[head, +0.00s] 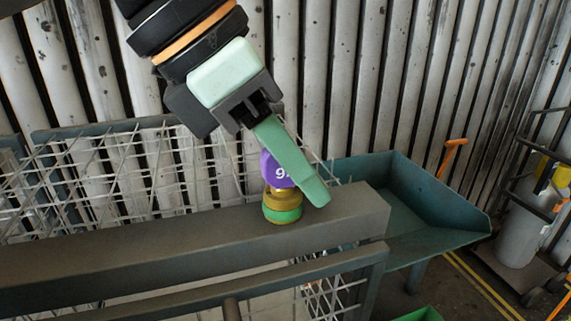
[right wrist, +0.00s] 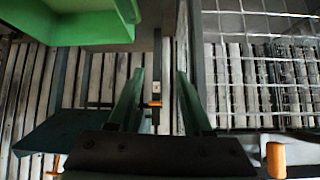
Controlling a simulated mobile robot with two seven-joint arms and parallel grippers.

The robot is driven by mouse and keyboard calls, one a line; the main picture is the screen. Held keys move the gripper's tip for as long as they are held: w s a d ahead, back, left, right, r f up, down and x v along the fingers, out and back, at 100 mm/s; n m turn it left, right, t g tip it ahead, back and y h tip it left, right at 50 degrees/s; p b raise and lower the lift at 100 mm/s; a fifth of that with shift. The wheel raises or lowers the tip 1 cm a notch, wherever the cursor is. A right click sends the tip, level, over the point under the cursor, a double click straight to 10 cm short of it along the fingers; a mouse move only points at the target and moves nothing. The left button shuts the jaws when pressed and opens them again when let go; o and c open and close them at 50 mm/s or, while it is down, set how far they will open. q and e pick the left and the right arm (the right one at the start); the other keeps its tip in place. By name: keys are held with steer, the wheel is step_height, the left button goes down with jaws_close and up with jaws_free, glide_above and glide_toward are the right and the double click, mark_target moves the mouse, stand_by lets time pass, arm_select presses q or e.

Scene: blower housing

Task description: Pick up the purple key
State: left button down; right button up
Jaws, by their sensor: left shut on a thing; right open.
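The purple key (head: 275,171), with a white number on its head, is in the head view above the near beam. Part of it is hidden behind my left gripper's finger. Below it is a brass-coloured piece with a green band (head: 283,208), standing on the beam; the key appears upright in it. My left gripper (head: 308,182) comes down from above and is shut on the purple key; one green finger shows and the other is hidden. My right gripper (right wrist: 158,75) is open in the right wrist view, with nothing seen between its green fingers. The key does not show there.
The dark beam (head: 150,243) runs across the front, with a wire mesh basket (head: 90,180) behind it. A teal chute (head: 430,210) stands to the right. A trolley with a grey cylinder (head: 517,235) is at far right. A green surface (right wrist: 75,25) is above my right gripper.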

arm_select(q)
steer(key=shift+r, duration=0.6)
step_height(320, 180, up, 2)
steer(key=shift+s+r, duration=0.1)
steer(key=shift+r, duration=0.05)
steer(key=s+a+r+b, duration=0.1)
steer(key=s+a+r, duration=0.7)
steer(key=s+r, duration=0.1)
steer(key=shift+s+a+r, duration=0.25)
steer(key=shift+s+a, duration=0.1)
steer(key=shift+s, duration=0.55)
